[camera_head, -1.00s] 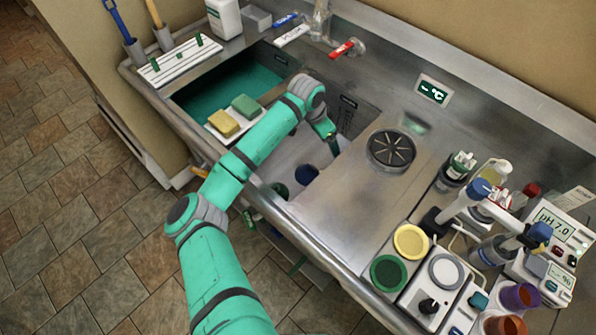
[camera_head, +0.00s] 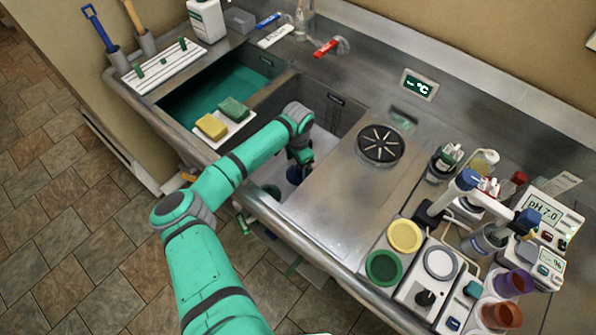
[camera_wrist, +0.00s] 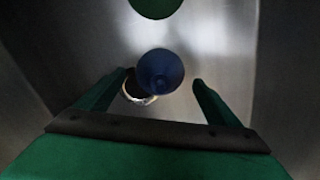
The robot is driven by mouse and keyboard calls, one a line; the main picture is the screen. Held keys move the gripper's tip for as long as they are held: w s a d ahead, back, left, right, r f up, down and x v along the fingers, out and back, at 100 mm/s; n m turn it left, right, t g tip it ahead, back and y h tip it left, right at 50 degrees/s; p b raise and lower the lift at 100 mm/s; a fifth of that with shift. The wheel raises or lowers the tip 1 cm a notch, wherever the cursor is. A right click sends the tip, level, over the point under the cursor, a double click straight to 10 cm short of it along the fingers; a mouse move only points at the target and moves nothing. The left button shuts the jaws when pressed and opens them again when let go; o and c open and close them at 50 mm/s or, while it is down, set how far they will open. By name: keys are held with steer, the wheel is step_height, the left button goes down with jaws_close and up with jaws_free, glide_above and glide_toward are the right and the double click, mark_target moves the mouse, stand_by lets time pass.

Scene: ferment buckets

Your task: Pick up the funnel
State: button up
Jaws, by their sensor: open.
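The funnel appears to be the blue round thing (camera_wrist: 160,72) in the middle of the wrist view, down in the right-hand sink basin. In the head view it shows partly (camera_head: 294,175), with my arm covering some of it. My gripper (camera_wrist: 160,80) is open, one finger on each side of the funnel in the picture. Nothing is held; how far the fingertips are above it is hard to tell. In the head view my gripper (camera_head: 304,160) points down into the basin just above the blue thing.
A pale-rimmed dark round thing (camera_wrist: 137,97) shows partly behind the funnel. A green round thing (camera_wrist: 156,6) lies at the wrist view's top edge. Steel basin walls (camera_head: 332,118) surround my gripper. Sponges (camera_head: 212,126) sit on the divider to the left. Instruments crowd the right counter.

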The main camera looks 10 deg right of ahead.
steer(key=shift+f, duration=1.4)
steer(key=shift+c, duration=0.6)
steer(key=c, duration=1)
